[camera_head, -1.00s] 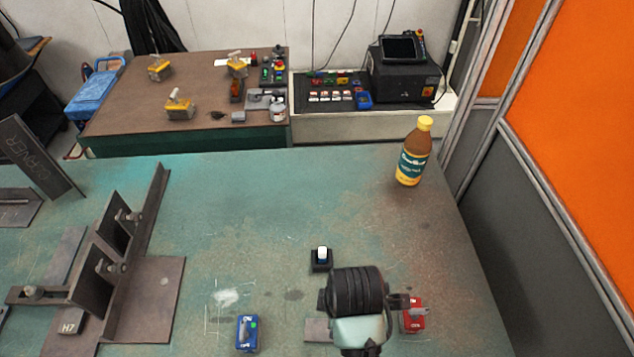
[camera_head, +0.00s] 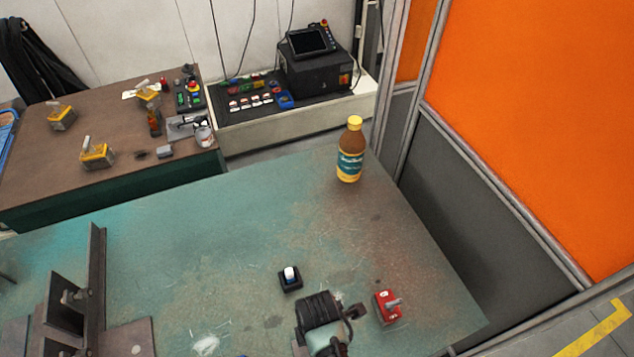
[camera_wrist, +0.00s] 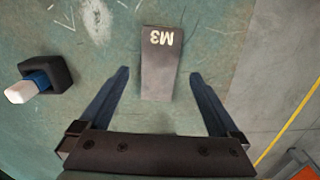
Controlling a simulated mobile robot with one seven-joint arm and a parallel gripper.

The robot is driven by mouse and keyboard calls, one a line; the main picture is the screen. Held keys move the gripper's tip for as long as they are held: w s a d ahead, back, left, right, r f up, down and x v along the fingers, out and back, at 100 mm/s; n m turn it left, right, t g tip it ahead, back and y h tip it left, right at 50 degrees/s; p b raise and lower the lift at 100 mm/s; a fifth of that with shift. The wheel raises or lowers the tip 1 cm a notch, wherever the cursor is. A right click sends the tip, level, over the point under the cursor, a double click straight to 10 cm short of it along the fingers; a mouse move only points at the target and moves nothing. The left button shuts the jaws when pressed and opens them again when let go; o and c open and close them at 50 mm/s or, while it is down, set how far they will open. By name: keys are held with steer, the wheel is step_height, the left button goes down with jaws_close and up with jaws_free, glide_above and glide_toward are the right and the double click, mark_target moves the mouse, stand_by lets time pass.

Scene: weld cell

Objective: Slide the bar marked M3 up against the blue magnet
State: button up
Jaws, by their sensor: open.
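The bar marked M3 (camera_wrist: 160,40) is a flat dark grey plate lying on the green table. In the wrist view it lies lengthwise between the fingers of my gripper (camera_wrist: 159,73). The gripper is open, with a gap on each side of the bar. I cannot tell the fingers' height above the table. In the head view my arm hides most of the bar and the fingers.
A red magnet (camera_head: 388,307) stands right of my arm. A black block with a white-tipped blue pin (camera_head: 290,279) stands just behind my arm; it also shows in the wrist view (camera_wrist: 48,76). A bottle (camera_head: 350,150) stands at the far corner. A steel fixture (camera_head: 80,300) is at left.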

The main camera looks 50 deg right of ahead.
steer(key=shift+w+f, duration=0.1)
steer(key=shift+f, duration=1.15)
jaws_close()
